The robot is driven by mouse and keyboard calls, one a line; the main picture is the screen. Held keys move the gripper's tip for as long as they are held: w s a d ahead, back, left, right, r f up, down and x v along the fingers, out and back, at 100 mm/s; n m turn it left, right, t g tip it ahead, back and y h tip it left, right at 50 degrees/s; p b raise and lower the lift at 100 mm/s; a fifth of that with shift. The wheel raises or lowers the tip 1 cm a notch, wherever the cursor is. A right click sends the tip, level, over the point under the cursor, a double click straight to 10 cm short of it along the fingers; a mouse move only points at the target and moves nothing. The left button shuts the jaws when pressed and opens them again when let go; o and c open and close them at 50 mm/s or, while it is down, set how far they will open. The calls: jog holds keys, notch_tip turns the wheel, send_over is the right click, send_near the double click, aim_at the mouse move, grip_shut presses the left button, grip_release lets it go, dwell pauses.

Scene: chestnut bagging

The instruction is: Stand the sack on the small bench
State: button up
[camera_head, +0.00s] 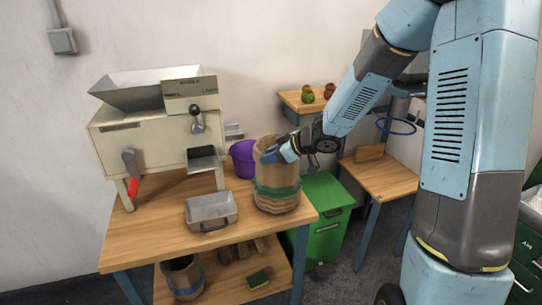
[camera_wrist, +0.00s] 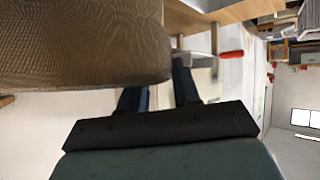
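The sack (camera_head: 276,194) is a brown woven bag with a green band. It stands upright on the right end of the wooden workbench in the head view. Its brown side (camera_wrist: 80,45) fills the upper left of the wrist view. My gripper (camera_head: 268,156) is at the upper part of the sack. In the wrist view, my two fingers (camera_wrist: 158,90) stand apart with a light gap between them, and the sack hides part of the left one. Whether they touch the sack is unclear. The small bench (camera_head: 392,180) is low and wooden-topped, at the right.
The workbench (camera_head: 150,222) carries a cream machine (camera_head: 155,135) with a hopper, a metal tray (camera_head: 211,211) and a purple bucket (camera_head: 243,158). A green bin (camera_head: 322,205) stands between the benches. A brown block (camera_head: 370,152) and a blue ring (camera_head: 397,126) are at the small bench's back.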

jog(key=shift+o, duration=0.5)
jog(key=shift+d+r, duration=0.15)
jog(key=shift+r, duration=0.05)
jog(key=s+d+r+m+t+h, duration=0.3)
jog(key=s+d+r+m+h, duration=0.25)
jog(key=d+r, duration=0.5)
jog(key=s+d+r+m+t+h, duration=0.2)
jog(key=s+d+r+m+h, duration=0.3)
jog(key=d+r, duration=0.5)
jog(key=s+f+m+g, duration=0.1)
jog(key=s+g, duration=0.1)
jog(key=s, duration=0.7)
jog(key=s+f+m+g+y, duration=0.1)
jog(key=s+m+g, duration=0.1)
jog(key=s, duration=0.8)
jog(key=shift+s+a+f+g, duration=0.15)
jog(key=shift+s+a+g, duration=0.2)
jog(key=shift+g, duration=0.35)
